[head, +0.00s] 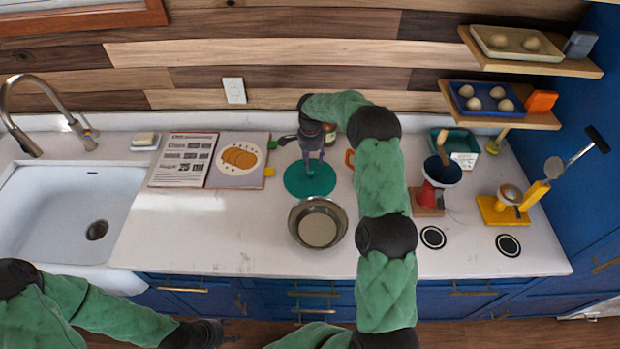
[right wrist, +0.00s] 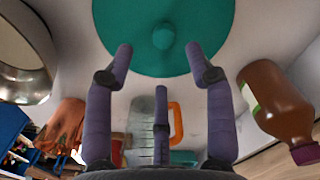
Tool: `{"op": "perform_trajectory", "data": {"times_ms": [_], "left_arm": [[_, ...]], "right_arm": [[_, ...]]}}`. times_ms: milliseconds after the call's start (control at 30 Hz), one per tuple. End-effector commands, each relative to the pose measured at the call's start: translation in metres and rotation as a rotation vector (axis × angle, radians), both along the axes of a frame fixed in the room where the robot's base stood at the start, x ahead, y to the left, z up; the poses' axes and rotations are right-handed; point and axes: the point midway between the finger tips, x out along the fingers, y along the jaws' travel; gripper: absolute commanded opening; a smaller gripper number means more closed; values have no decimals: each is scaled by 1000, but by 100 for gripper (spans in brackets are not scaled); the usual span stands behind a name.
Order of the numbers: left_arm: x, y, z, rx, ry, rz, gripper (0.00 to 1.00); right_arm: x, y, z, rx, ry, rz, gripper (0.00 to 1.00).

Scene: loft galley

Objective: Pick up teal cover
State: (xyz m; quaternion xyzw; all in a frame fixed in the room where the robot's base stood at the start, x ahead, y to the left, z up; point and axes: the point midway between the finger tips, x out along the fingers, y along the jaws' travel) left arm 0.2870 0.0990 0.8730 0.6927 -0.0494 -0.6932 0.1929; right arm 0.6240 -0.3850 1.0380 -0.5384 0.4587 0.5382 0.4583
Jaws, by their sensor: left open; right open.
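The teal cover (head: 317,187) is a flat round disc lying on the white counter behind the metal bowl. In the right wrist view the cover (right wrist: 150,20) shows a small round knob at its middle. My right gripper (head: 312,158) is over the cover, fingers pointing down. In the right wrist view its open, empty fingers (right wrist: 159,58) spread to either side below the knob; I cannot tell whether they touch the cover. My left gripper (head: 215,334) is low at the front, below the counter edge, away from the cover.
A metal bowl (head: 319,222) stands just in front of the cover. A brown bottle (right wrist: 275,100) is close beside the right gripper. An open recipe book (head: 205,160) lies to the left, then the sink (head: 60,215). Shelves with eggs (head: 500,105) hang at the right.

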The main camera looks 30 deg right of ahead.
Motion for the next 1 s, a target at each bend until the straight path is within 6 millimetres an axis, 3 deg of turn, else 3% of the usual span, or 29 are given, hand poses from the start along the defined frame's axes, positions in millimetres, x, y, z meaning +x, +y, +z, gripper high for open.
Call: {"op": "perform_trajectory", "data": {"times_ms": [600,933,1000], "left_arm": [[0,0,6,0,0,0,46],[0,0,6,0,0,0,46],[0,0,6,0,0,0,46]], "right_arm": [[5,0,-69,1,2,0,55],[5,0,-75,0,-1,0,55],[5,0,-75,0,-1,0,38]]}}
